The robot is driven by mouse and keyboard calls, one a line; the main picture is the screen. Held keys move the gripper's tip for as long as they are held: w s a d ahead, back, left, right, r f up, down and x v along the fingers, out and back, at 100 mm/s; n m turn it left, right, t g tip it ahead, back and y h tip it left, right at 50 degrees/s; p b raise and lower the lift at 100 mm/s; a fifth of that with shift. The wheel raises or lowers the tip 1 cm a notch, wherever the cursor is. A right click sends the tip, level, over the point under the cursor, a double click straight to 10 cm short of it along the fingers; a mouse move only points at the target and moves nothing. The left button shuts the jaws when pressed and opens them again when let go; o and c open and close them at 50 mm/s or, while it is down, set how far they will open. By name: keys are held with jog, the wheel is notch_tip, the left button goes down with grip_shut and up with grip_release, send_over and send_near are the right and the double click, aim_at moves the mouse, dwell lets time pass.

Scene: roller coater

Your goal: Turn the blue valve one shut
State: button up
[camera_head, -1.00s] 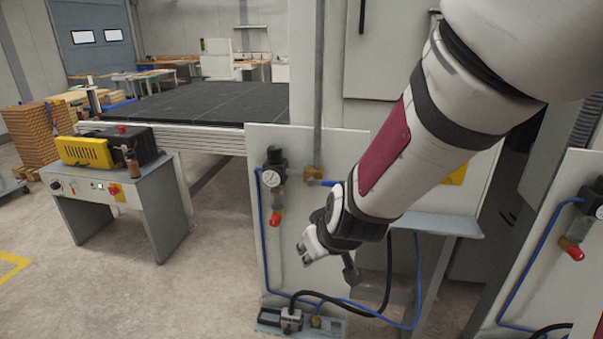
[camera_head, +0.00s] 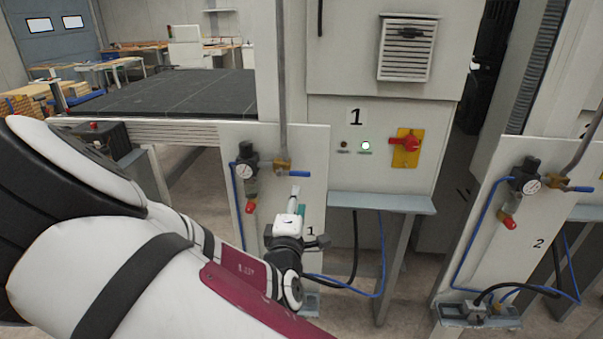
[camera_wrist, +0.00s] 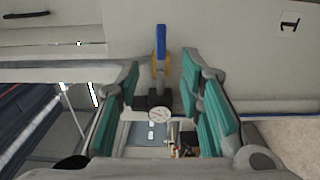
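The blue valve one is a blue lever (camera_head: 299,174) on a brass body (camera_head: 282,168), on the grey panel marked 1. In the head view the lever points right, crosswise to the vertical pipe. My gripper (camera_head: 295,194) is just below the lever in that view. In the wrist view the blue lever (camera_wrist: 161,40) stands upright in the picture, just beyond my gripper's fingertips (camera_wrist: 161,66) and between their lines. The teal-padded fingers are spread wide with nothing between them. I see no contact with the lever.
A gauge with regulator (camera_head: 243,170) sits left of the valve; it also shows in the wrist view (camera_wrist: 159,112). A cabinet with a red switch (camera_head: 405,144) stands behind. A similar panel 2 with its own blue lever (camera_head: 579,189) is at right. Blue hoses (camera_head: 382,255) hang below.

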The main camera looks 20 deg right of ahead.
aim_at(302, 175)
jog(key=x, duration=1.3)
jog(key=shift+w+d, duration=0.15)
jog(key=shift+w, duration=0.05)
jog(key=shift+f, duration=0.1)
grip_shut()
